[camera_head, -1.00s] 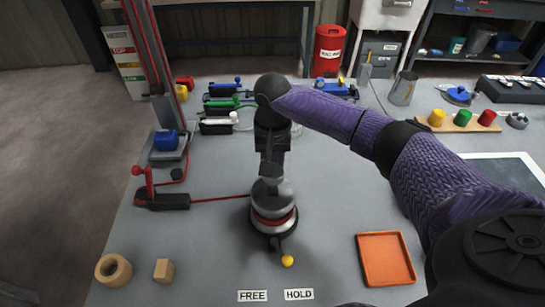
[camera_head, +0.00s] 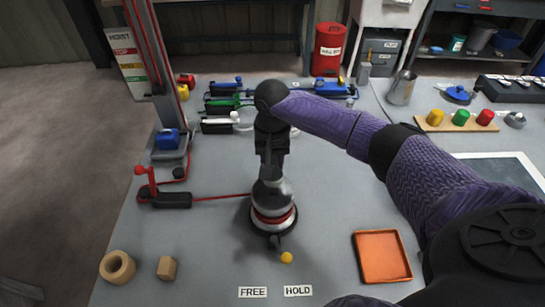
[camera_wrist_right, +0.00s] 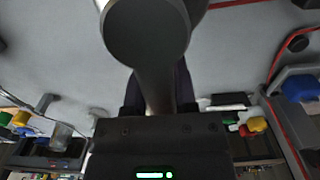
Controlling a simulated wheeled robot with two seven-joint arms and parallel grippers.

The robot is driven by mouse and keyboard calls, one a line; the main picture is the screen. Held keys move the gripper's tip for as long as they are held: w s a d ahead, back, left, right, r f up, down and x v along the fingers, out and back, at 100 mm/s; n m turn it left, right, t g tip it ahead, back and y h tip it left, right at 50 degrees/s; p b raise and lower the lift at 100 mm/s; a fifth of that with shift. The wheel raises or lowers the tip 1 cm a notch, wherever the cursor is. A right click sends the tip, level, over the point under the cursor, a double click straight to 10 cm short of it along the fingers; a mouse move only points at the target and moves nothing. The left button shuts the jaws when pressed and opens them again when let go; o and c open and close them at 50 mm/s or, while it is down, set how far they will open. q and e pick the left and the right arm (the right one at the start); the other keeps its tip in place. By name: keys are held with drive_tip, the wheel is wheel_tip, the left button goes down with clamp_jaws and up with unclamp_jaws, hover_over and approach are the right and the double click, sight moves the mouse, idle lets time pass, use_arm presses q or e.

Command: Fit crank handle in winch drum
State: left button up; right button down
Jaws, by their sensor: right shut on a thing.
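The winch drum (camera_head: 273,212) stands upright on the bench. It is a silver and dark body with a red rope band, and a red rope runs from it to the left. My right gripper (camera_head: 271,165) points down above the drum, its fingers partly hidden by my wrist. It is shut on the crank handle, whose grey shaft (camera_wrist_right: 157,90) and round grey end (camera_wrist_right: 147,30) fill the middle of the right wrist view. Whether the handle is seated in the drum's top or only above it, I cannot tell. My left gripper is out of view.
A yellow-knobbed lever (camera_head: 286,257) sticks out at the drum's front, near the FREE (camera_head: 253,292) and HOLD (camera_head: 298,291) labels. An orange tray (camera_head: 382,257) lies right. A wooden ring (camera_head: 117,267) and block (camera_head: 167,268) lie front left. The red hoist post (camera_head: 158,70) stands at left.

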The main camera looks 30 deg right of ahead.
drive_tip(key=shift+f, duration=0.25)
idle(0.3)
drive_tip(key=shift+f, duration=0.4)
drive_tip(key=shift+f, duration=0.25)
idle(0.5)
drive_tip(key=shift+c, duration=1.6)
unclamp_jaws()
drive_tip(key=o, duration=0.3)
